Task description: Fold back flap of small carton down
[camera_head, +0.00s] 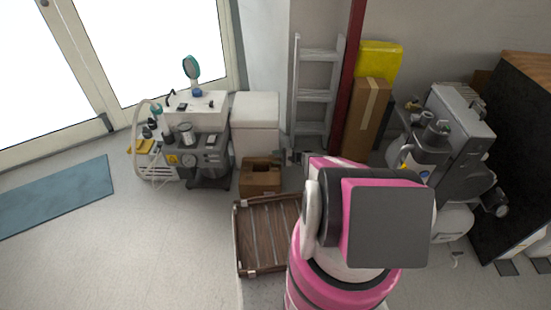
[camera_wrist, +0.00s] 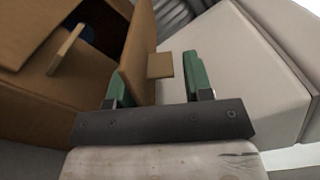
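The small carton (camera_head: 260,181) is a brown cardboard box on the floor, with an opening in its top. In the wrist view the carton (camera_wrist: 45,105) fills the left side, with its dark inside partly showing. One flap (camera_wrist: 139,50) stands up beside the opening, with a small tab (camera_wrist: 160,65) on its right face. My gripper (camera_wrist: 153,68) has its green fingers spread apart, with the flap between them, closer to the left finger. Contact with the left finger cannot be told. In the head view my gripper (camera_head: 296,157) is small, at the carton's right, partly hidden by my arm.
A white cabinet (camera_head: 256,117) stands right behind the carton; a pale box-like surface (camera_wrist: 240,65) is close to the right finger. A brown slatted crate (camera_head: 262,250) lies in front. A compressor cart (camera_head: 200,130) stands left, a ladder (camera_head: 316,95) behind right.

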